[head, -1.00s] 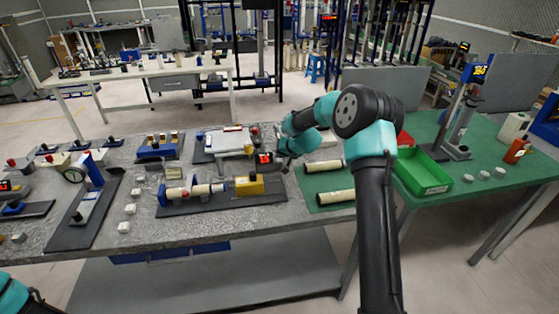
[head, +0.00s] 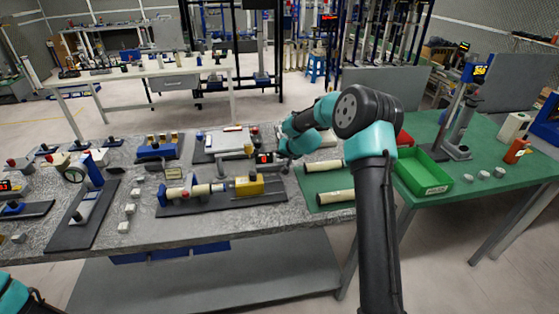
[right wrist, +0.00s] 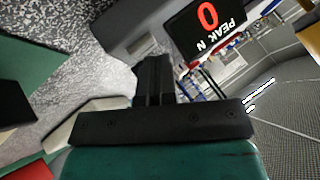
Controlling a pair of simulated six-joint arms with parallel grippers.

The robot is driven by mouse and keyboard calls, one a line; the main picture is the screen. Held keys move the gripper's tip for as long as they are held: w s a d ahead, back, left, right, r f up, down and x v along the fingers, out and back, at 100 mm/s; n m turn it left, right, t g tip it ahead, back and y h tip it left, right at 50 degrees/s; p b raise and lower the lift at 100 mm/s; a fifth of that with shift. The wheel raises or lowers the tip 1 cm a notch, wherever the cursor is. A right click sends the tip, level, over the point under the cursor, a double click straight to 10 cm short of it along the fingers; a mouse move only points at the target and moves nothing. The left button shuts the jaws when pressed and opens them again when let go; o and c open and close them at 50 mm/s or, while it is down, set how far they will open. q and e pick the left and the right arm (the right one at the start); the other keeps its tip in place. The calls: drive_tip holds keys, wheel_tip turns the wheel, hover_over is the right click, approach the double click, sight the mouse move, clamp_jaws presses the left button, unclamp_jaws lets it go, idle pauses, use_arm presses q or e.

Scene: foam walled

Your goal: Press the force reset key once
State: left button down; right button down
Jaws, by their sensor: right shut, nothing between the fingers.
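The force gauge's dark display (right wrist: 207,27) shows a red 0 and the words PEAK N in the right wrist view. Its small screen (head: 264,158) also shows in the head view, on the bench. A small pale raised piece (right wrist: 142,47) sits on the grey body beside the display; I cannot tell whether it is the reset key. My right gripper (right wrist: 154,60) is shut and empty, its tips close to the gauge. Contact cannot be told. In the head view my right gripper (head: 282,157) is just right of the screen and small. My left gripper is out of view.
A fixture with pale cylinders and a yellow block (head: 249,186) stands in front of the gauge. Two pale tubes lie on a green mat (head: 313,184) to the right. A green bin (head: 422,177) sits on the right table. Small white blocks (head: 124,227) lie left.

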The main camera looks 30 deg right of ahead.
drive_tip(key=shift+r, duration=0.8)
drive_tip(key=shift+r, duration=2.5)
drive_tip(key=shift+a, duration=0.15)
